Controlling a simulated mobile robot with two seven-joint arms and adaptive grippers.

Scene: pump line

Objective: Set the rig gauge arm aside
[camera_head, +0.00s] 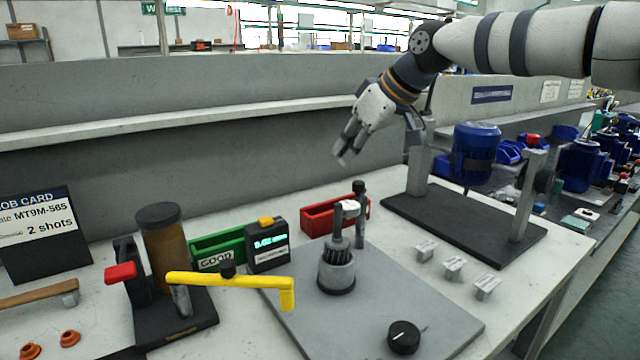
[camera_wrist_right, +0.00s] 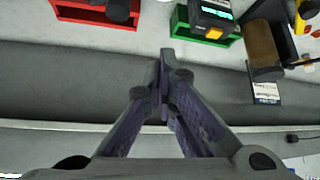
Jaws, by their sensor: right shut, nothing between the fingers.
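A yellow arm (camera_head: 250,284) with a bent-down right end lies across the front left of the grey rig plate (camera_head: 445,315) and reaches left in front of the dark pump stand. A dark post (camera_head: 359,222) with a pale-tipped piece stands on the plate behind a cylindrical metal part. I cannot tell for sure which of these is the gauge arm. My right gripper (camera_head: 342,162) is shut and empty, high above the bench's back edge; its closed fingers also show in the right wrist view (camera_wrist_right: 166,58). My left gripper is not in view.
A green bin (camera_head: 218,247), a display box (camera_head: 267,250) and a red bin (camera_head: 320,219) stand behind the plate. A brown cylinder (camera_head: 164,248) with a red handle stands left. A blue motor (camera_head: 476,150) sits on a dark stand right. Several small metal blocks stand front right.

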